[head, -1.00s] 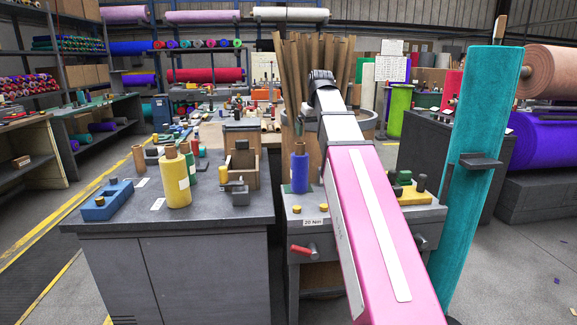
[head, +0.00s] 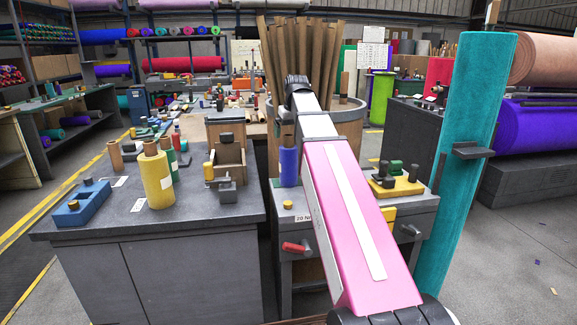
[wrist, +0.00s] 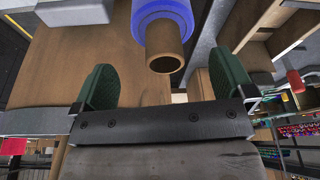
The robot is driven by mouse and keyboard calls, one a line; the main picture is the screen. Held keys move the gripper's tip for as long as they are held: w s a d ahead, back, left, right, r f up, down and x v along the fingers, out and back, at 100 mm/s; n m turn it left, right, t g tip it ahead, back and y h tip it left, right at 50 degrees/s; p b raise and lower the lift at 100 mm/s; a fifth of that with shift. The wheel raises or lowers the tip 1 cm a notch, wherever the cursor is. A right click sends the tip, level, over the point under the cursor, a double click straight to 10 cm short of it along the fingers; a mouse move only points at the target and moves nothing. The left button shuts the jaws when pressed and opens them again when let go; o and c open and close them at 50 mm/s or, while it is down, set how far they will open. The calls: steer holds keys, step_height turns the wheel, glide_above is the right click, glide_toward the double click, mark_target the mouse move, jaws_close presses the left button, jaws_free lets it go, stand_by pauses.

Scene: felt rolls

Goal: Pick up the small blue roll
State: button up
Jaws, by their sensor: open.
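The small blue roll (head: 289,167) stands upright on the grey bench to the left of my pink arm in the head view. In the wrist view the blue roll (wrist: 160,12) shows at the top centre with its brown core end facing me. My gripper (wrist: 159,85) has two green padded fingers spread wide, one on each side below the core in the picture. The core end is near the gap between them, and nothing is held. The fingers cannot be made out in the head view.
A yellow roll (head: 157,181), a blue clamp block (head: 82,204) and a wooden holder (head: 228,152) stand on the left bench. A yellow and green fixture (head: 396,181) sits right of my arm. A tall teal roll (head: 474,150) stands farther right. A barrel of brown tubes (head: 343,120) stands behind.

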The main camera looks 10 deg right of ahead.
mark_target(289, 160)
steer(key=shift+a+x, duration=0.15)
steer(key=shift+x, duration=1.1)
steer(key=shift+a+x, duration=0.1)
steer(key=shift+x, duration=1.1)
steer(key=c, duration=1)
steer(key=shift+c, duration=0.2)
steer(key=shift+r, duration=0.15)
